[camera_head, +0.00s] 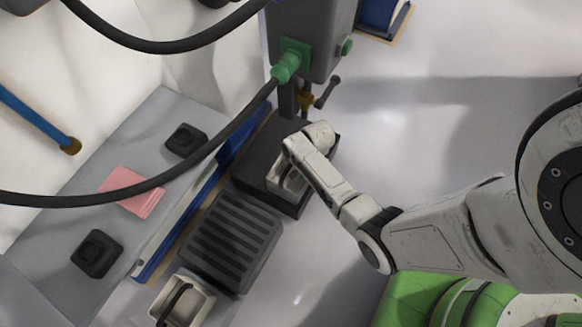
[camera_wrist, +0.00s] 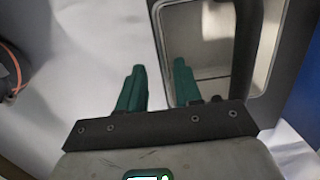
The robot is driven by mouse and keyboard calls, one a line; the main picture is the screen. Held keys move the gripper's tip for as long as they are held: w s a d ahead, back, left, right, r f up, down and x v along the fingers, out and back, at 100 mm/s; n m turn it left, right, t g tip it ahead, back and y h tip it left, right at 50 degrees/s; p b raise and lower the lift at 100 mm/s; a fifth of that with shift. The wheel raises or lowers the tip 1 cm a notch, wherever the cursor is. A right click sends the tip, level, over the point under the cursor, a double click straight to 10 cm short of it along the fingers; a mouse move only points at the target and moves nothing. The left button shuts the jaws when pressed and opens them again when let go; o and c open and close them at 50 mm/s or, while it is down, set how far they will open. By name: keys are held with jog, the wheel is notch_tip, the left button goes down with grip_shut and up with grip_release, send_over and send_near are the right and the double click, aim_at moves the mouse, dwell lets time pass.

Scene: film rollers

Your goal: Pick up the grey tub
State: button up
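A pale grey tub (camera_head: 279,184) sits on a dark block, partly hidden under my wrist in the head view. In the wrist view the tub (camera_wrist: 207,40) fills the upper right, with a light inside, a grey rim and a dark bar across it. My gripper (camera_wrist: 159,78) is open, its two green fingers apart with nothing seen held between them. In that view the left finger lies outside the tub's left rim and the right finger overlaps its inside. Contact cannot be told. In the head view my fingers are hidden by the wrist.
A second pale tub (camera_head: 196,292) with a dark handle stands at the lower left, beside a dark ribbed block (camera_head: 232,240). A grey machine (camera_head: 312,40) with a green fitting stands behind. A black cable (camera_head: 225,138) crosses the left. A grey table (camera_head: 60,225) holds black pieces and pink sheets.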

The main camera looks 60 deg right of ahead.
jog(key=b, duration=0.4)
send_over(305, 191)
notch_tip(305, 191, down, 6)
jog(key=shift+w+d+r, duration=0.1)
jog(key=shift+r, duration=0.05)
jog(key=shift+p, duration=0.3)
jog(key=shift+c, duration=0.2)
grip_shut()
jog(key=shift+r, duration=0.1)
